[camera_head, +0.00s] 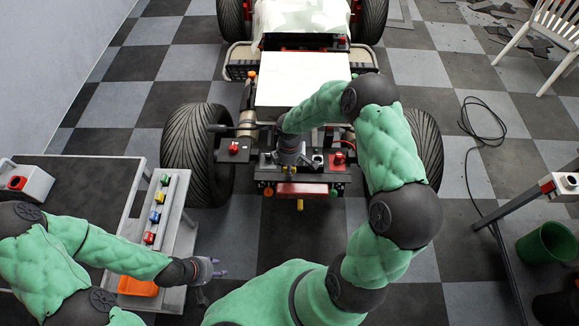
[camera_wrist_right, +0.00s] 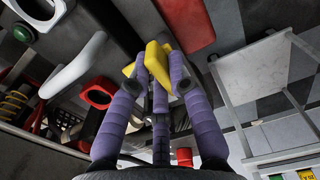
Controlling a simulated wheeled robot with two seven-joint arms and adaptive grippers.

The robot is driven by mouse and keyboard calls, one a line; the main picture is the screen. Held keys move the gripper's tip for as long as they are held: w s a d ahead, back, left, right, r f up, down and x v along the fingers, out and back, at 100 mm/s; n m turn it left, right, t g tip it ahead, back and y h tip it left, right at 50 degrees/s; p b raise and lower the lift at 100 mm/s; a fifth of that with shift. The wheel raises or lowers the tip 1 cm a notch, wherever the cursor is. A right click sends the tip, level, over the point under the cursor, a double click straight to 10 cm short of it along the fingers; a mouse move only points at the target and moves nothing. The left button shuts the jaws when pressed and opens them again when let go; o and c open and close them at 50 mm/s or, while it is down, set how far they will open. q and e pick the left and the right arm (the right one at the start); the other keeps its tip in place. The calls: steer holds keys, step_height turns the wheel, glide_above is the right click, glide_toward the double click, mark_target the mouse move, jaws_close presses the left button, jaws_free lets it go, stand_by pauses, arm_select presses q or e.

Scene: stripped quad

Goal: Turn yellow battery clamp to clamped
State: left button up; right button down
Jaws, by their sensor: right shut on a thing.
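The yellow battery clamp (camera_wrist_right: 153,58) shows in the right wrist view between the purple fingertips of my right gripper (camera_wrist_right: 158,78). The fingers are shut on it. In the head view my right gripper (camera_head: 289,158) reaches down at the front of the stripped quad (camera_head: 302,80), and the clamp is hidden there by the gripper. I cannot tell the clamp's exact angle. My left gripper (camera_head: 212,270) is open and empty beside the cart at the lower left, away from the quad.
The grey cart (camera_head: 140,188) at left holds colored pieces in a tray and an orange box (camera_head: 138,286). A red block (camera_head: 300,190) sits at the quad's front. Large tyres (camera_head: 197,150) flank it. A green bin (camera_head: 545,243) stands at right, near a black cable (camera_head: 482,120).

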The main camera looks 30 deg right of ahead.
stand_by(0.4)
steer(key=c, duration=1.1)
jaws_free()
steer(key=shift+c, duration=0.2)
step_height(320, 180, up, 12)
